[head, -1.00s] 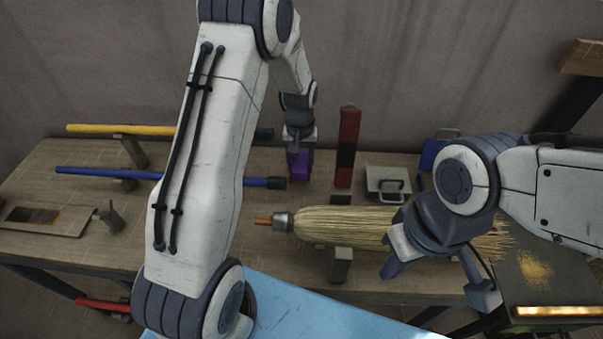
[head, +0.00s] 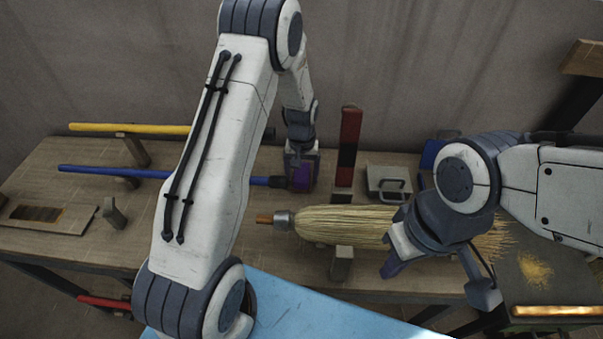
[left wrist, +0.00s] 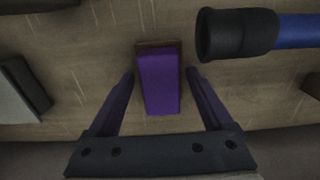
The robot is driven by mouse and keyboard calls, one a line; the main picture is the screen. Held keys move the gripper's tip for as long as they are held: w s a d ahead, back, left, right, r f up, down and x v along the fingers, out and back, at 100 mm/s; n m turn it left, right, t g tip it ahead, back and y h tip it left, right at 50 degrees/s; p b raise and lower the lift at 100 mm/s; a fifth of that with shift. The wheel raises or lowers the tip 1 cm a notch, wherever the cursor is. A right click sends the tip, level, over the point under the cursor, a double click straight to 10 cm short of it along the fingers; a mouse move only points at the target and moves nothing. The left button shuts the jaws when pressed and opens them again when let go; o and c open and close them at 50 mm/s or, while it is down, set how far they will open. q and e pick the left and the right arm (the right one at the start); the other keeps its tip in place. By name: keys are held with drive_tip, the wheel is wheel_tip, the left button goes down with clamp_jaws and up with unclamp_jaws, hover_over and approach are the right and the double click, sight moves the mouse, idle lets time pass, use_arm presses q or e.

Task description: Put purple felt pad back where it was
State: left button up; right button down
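The purple felt pad (head: 302,177) is on or just above the workbench, left of the red and black upright block. In the left wrist view the pad (left wrist: 158,82) is a purple block with a brown strip at its far end. My left gripper (head: 301,172) is lowered around it. Its fingers (left wrist: 162,95) are spread, with bench showing in a gap on each side of the pad. I cannot tell exactly what the pad rests on. My right gripper (head: 391,268) hangs in front of the broom; its finger opening is not clear.
The straw broom head (head: 345,226) lies on a support. The red and black block (head: 348,150) and a grey metal box with a handle (head: 389,184) stand behind. A blue handle (head: 115,171) ends near my left gripper; a yellow handle (head: 110,128) lies behind.

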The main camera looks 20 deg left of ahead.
sight(302, 173)
use_arm(q)
wheel_tip(302, 173, up, 12)
drive_tip(key=b, duration=0.1)
drive_tip(key=shift+r, duration=0.15)
idle(0.4)
drive_tip(key=shift+s, duration=0.1)
